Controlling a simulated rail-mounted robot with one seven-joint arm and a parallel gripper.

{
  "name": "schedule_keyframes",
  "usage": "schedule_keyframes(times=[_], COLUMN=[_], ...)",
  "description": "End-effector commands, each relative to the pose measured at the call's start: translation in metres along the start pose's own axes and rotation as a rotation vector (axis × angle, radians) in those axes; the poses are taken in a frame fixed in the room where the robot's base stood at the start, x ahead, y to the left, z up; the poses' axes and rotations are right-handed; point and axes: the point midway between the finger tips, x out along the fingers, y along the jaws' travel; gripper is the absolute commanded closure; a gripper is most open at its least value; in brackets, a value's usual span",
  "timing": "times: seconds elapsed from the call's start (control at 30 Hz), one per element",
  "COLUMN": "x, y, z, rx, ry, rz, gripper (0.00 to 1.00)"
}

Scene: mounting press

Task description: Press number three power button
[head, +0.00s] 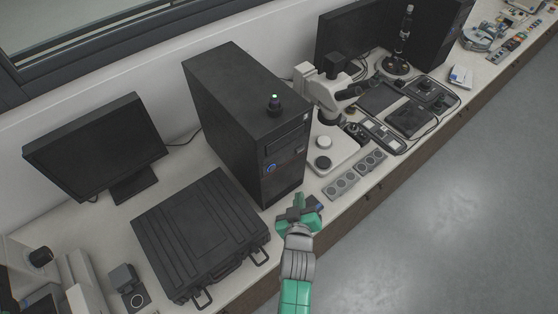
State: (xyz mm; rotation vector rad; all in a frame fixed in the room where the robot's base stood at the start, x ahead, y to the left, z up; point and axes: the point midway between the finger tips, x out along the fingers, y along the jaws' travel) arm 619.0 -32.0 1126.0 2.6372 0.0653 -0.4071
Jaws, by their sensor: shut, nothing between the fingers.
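No button marked three can be made out at this size. A tall black computer tower (232,120) stands on the bench, with a small blue-lit spot (271,168) on its front. Grey strips with round dark fittings lie to its right, a nearer one (341,186) and a farther one (370,162); any markings on them are too small to read. My gripper (298,202) is at the bench's front edge, just below the tower's front corner in the picture. It is shut and seems to hold nothing. My wrist hides part of the bench edge.
A black case (198,228) and a monitor (98,143) are at left. A pale microscope (318,90) stands right of the tower, near black control panels (410,120). Open floor (450,220) is at right.

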Motion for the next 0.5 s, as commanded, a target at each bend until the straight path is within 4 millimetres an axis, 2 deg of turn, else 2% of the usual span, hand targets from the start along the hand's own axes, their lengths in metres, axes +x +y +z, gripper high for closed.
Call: schedule_keyframes(times=[0.27,0.5], x=[0.001,0.020], y=[0.000,-0.016], z=[-0.001,-0.012], rx=[0.000,-0.002], ry=[0.001,0.005], rz=[0.000,-0.002], gripper=[1.00,1.00])
